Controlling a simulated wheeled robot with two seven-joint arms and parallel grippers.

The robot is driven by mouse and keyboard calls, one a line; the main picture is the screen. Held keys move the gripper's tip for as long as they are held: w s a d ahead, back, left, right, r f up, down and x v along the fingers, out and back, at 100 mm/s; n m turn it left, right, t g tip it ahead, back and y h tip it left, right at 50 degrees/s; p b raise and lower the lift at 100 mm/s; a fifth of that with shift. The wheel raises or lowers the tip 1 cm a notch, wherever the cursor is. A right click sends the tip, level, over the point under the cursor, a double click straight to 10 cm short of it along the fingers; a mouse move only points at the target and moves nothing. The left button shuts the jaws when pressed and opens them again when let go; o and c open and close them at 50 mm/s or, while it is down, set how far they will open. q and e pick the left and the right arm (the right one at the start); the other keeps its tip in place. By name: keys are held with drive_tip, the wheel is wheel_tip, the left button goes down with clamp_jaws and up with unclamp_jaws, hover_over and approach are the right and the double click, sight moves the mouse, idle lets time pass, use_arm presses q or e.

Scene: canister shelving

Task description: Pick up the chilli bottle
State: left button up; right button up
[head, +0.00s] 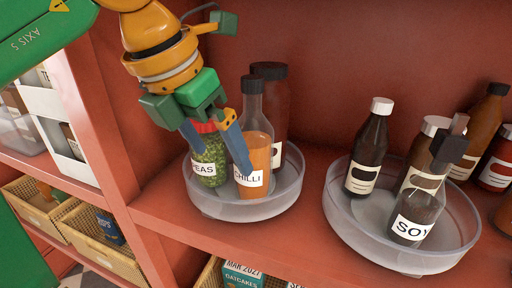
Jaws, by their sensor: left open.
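The chilli bottle (261,155) is a clear bottle of orange sauce with a dark cap and a white CHILLI label. It stands upright on the left round clear tray (235,209). My left gripper (226,160) comes down from the upper left, open. One finger overlaps the bottle's left side in the picture; the other is over the peas jar (209,168). I cannot tell whether either finger touches anything. The jar's red lid and top are partly hidden by the gripper. My right gripper is not in view.
A taller dark-capped bottle (277,95) stands close behind the chilli bottle. A second round tray (348,217) at right holds a soy bottle (418,205) and other dark bottles. A shelf upright (95,110) is at left. Baskets (105,240) and a carton (240,275) sit lower.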

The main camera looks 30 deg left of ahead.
sight(243, 129)
use_arm(q)
drive_tip(key=w+p, duration=0.1)
drive_tip(key=w, duration=0.5)
drive_tip(key=shift+w+f+p, duration=0.2)
drive_tip(key=shift+w+p, duration=0.05)
drive_tip(key=shift+p, duration=0.1)
drive_tip(key=x, duration=0.4)
drive_tip(key=shift+s+f, duration=0.2)
drive_tip(key=shift+f, duration=0.1)
drive_tip(key=shift+w, duration=0.1)
drive_tip(key=c, duration=1.5)
drive_tip(key=shift+w, duration=0.1)
clamp_jaws()
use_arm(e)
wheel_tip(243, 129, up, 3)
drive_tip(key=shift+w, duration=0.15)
use_arm(q)
drive_tip(key=shift+r, duration=0.1)
